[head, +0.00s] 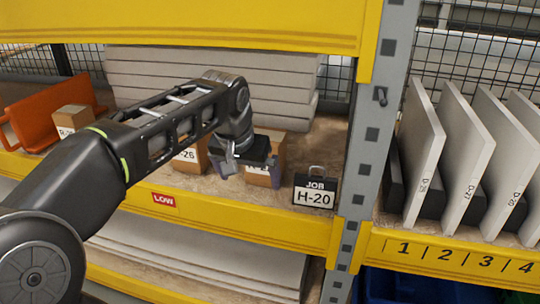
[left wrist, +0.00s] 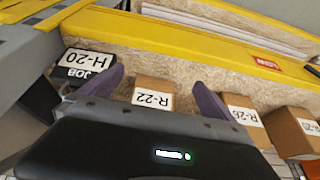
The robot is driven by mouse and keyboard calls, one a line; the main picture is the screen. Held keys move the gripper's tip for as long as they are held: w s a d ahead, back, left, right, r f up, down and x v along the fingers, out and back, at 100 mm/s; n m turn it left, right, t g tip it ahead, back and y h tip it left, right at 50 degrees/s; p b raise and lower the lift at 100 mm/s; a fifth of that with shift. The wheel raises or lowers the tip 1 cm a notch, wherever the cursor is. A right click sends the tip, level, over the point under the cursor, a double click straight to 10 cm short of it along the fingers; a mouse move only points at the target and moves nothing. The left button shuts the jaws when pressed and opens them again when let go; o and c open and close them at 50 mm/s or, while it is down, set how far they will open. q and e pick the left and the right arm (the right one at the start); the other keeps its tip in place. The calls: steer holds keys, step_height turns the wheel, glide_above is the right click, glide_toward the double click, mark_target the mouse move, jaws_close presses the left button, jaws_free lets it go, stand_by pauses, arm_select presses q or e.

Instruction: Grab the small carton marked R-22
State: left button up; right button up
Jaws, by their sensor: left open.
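The small carton marked R-22 (left wrist: 152,94) is a brown box with a white label. In the left wrist view it sits between the two fingers of my left gripper (left wrist: 160,90), with a visible space on each side. In the head view the carton (head: 264,172) stands on the shelf, partly hidden behind my left gripper (head: 250,176). The gripper is open around the carton, and the fingers do not appear to press on it. My right gripper is in neither view.
A carton marked R-26 (head: 190,158) stands left of it, and another carton (head: 72,118) is by an orange bin (head: 40,110). A grey post (head: 372,150) and yellow beams bound the shelf.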

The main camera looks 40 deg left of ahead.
arm_select(q)
steer(key=shift+w, duration=0.1)
glide_above(256, 176)
steer(key=d, duration=0.1)
steer(key=shift+d+p, duration=0.2)
steer(key=shift+p, duration=0.1)
steer(key=shift+w+a, duration=0.15)
steer(key=shift+w, duration=0.15)
steer(key=w, duration=0.2)
steer(key=w+a, duration=0.1)
steer(key=shift+w+a+p, duration=0.1)
steer(key=shift+w+p, duration=0.3)
steer(key=shift+w+a+f, duration=0.1)
steer(key=shift+w+f, duration=0.05)
steer(key=shift+f, duration=0.5)
steer(key=shift+r, duration=0.1)
steer(key=c, duration=1.7)
